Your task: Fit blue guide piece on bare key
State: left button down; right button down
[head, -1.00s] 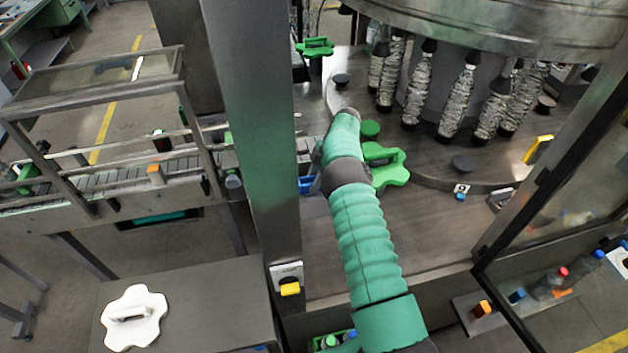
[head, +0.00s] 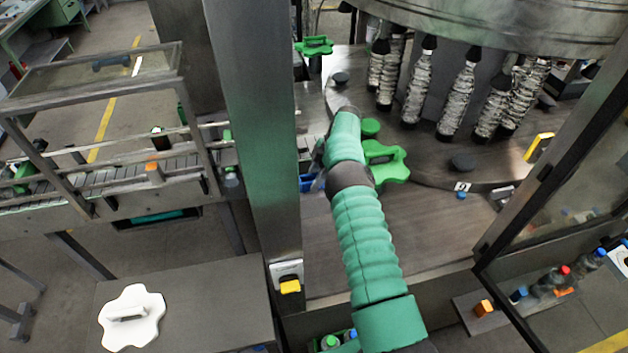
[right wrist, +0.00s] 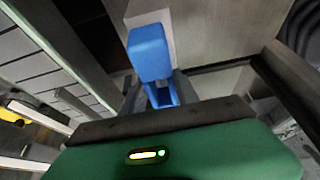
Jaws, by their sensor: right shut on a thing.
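The blue guide piece (right wrist: 150,55) is in the right wrist view, between the grey fingers of my right gripper (right wrist: 156,92). The fingers are shut on it. In the head view my right arm crosses the middle, and its forearm hides most of the gripper. A blue patch (head: 307,183) shows just left of my arm by the dark post. A pale block stands right behind the blue piece in the wrist view; whether they touch I cannot tell. I cannot make out the bare key for certain. My left gripper is not in view.
A tall grey post (head: 255,150) stands close left of my arm. A green handled piece (head: 385,162) lies right of my forearm on the machine deck. A white handled piece (head: 132,316) lies on the grey table at the lower left.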

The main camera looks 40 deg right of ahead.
jog(key=shift+f+b, duration=0.55)
jog(key=shift+f, duration=0.35)
jog(key=c, duration=0.8)
grip_release()
jog(key=shift+c, duration=0.2)
